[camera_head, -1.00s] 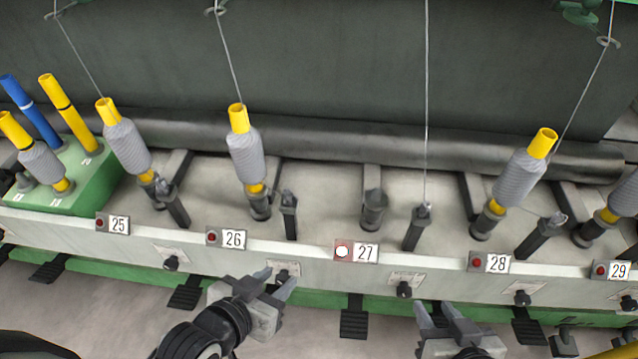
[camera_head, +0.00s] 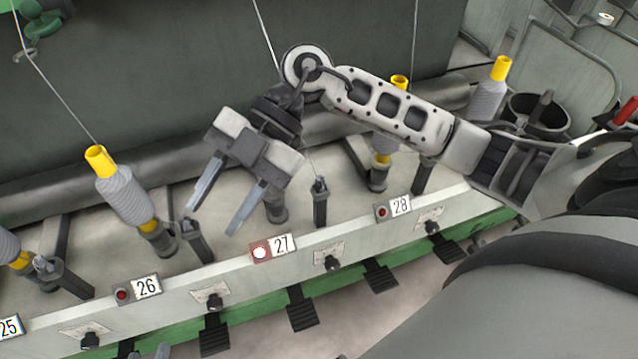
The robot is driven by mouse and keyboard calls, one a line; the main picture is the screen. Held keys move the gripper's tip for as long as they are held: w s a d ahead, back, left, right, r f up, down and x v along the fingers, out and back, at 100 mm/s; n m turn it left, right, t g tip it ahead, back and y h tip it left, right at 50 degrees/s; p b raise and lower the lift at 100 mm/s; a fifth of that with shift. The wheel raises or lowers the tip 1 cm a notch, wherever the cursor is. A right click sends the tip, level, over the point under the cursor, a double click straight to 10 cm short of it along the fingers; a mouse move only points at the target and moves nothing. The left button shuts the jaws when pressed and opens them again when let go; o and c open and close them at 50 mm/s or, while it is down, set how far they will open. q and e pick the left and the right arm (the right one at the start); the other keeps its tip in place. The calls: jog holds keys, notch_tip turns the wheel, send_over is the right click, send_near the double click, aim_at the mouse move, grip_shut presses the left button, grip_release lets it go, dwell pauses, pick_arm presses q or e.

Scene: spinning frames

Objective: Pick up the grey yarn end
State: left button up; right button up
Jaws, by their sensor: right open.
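A thin grey yarn (camera_head: 266,35) comes down from the top, passes behind my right arm, and shows again just above the dark post (camera_head: 320,205) right of the spindle at 27. Its end seems to be at that post's top, too small to make out. The spindle at 27 (camera_head: 277,207) carries no bobbin and is partly behind my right gripper. My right gripper (camera_head: 211,220) is open and empty, fingers pointing down-left, in front of the spindle row between 26 and 27 and left of the yarn. Only the tips of my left gripper (camera_head: 150,353) show at the bottom edge.
Yellow-tubed grey bobbins stand at 26 (camera_head: 125,195) and 28 (camera_head: 382,140), the latter partly behind my arm. The number 27 plate (camera_head: 273,249) has a lit white lamp. Black pedals (camera_head: 302,311) and a green rail lie below. A bin (camera_head: 538,118) stands at right.

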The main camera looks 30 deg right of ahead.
jog(key=w+d+m+t+h, duration=0.1)
jog(key=w+d+m+h, duration=0.15)
jog(key=d+h, duration=0.35)
jog(key=m+t+h, duration=0.2)
jog(key=m+h, duration=0.3)
send_near(319, 178)
jog(key=f, duration=0.2)
jog(key=shift+s+d+f, duration=0.1)
jog(key=shift+d+f, duration=0.1)
jog(key=shift+f, duration=0.15)
jog(key=shift+a+f, duration=0.15)
jog(key=shift+f, duration=2.85)
jog(key=c, duration=0.8)
